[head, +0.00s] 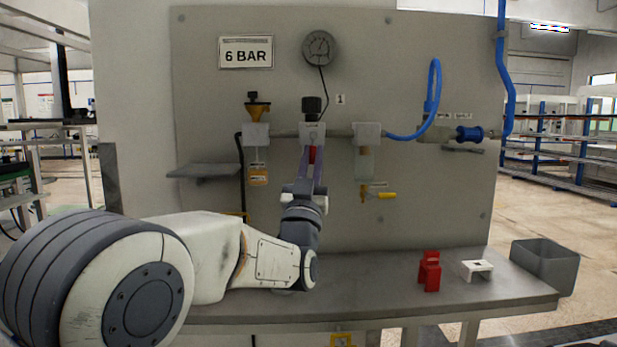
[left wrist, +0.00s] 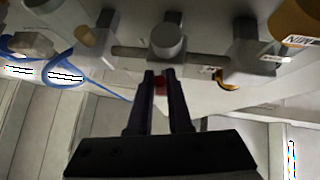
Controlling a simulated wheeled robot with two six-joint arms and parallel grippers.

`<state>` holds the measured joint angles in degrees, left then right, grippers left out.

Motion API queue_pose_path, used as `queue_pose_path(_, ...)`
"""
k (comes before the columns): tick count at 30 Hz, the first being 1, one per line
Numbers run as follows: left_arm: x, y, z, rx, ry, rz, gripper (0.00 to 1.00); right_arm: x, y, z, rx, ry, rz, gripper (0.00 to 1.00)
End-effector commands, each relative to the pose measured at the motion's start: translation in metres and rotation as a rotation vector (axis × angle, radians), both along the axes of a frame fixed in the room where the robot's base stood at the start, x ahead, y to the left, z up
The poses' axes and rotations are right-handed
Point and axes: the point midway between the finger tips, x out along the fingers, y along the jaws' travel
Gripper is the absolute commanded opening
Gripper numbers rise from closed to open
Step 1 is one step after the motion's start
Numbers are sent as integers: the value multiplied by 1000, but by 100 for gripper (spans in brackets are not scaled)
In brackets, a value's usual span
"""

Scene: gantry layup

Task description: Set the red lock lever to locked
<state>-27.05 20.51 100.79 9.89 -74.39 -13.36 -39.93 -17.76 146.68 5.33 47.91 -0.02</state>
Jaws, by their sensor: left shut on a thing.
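The red lock lever (head: 312,154) hangs under the middle grey block (head: 312,131) on the wall panel, below a black knob. My left gripper (head: 312,160) reaches up to it from below, with one finger on each side. In the left wrist view the red lever (left wrist: 160,84) shows between the tips of my left gripper (left wrist: 160,78), which is shut on it. The fingers hide part of the lever, so its exact angle is hard to tell. My right gripper is not in view.
A yellow-handled valve (head: 386,195) and a blue hose (head: 434,95) are right of the lever. A filter bowl (head: 258,175) hangs to the left. A red part (head: 429,272), a white bracket (head: 477,269) and a grey bin (head: 545,262) are at the bench's (head: 375,285) right.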

Motion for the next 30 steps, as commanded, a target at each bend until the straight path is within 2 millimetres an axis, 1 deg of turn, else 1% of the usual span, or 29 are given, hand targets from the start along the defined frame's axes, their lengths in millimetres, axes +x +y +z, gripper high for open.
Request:
queue_pose_path(1,0,-1,-5,-18,2,-1,0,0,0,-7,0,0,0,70)
queue_pose_path(6,1,-2,-3,-56,2,1,0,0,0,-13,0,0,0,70)
queue_pose_path(20,1,-3,0,-70,3,1,0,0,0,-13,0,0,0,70)
queue_pose_path(21,1,-3,0,-70,3,1,21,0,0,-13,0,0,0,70)
queue_pose_path(23,1,-3,0,-68,2,1,44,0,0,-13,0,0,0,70)
queue_pose_path(24,1,-3,0,-68,2,1,47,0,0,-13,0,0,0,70)
queue_pose_path(30,1,-3,0,-68,1,2,47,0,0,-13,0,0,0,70)
